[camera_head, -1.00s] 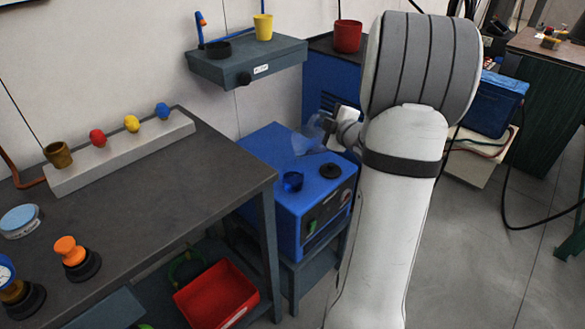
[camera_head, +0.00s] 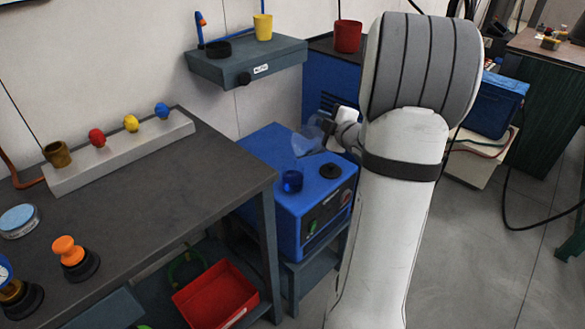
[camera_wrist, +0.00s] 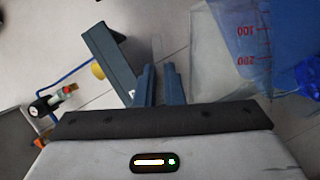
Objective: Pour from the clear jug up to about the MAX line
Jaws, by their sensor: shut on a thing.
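The clear jug (camera_head: 304,141) is over the back of the blue machine (camera_head: 268,158). In the wrist view the jug's clear wall (camera_wrist: 232,45) carries red marks reading 100 and 200. My gripper (camera_head: 329,125) is shut on the jug, partly hidden behind my arm; its dark fingers (camera_wrist: 158,85) show in the wrist view. I cannot make out a MAX line or any liquid stream.
A black round cap (camera_head: 330,171) lies on the machine beside the filler cup. A grey wall shelf (camera_head: 250,68) with a yellow cup (camera_head: 263,27) is above. The dark workbench (camera_head: 150,195) is at left, with a red bin (camera_head: 215,294) below.

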